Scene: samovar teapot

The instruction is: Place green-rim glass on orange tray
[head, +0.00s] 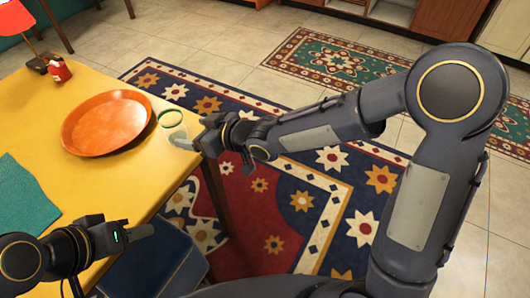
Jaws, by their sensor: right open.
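The orange tray (106,123) lies flat on the yellow table. It looks empty. The green-rim glass (170,118) stands just right of the tray, near the table's right edge. Its clear body is hard to make out; its green rim shows best. My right gripper (203,137) is open, beside the glass on its right, at the table edge. The picture does not show clearly whether a finger touches the glass. My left gripper (122,234) is over the near part of the table, away from the tray and glass; its finger gap is not clear.
A teal cloth (22,195) lies at the table's left. A small red item (59,71) stands at the far left. A dark blue seat (160,262) is below the table's near right edge. The table between the tray and my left gripper is clear.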

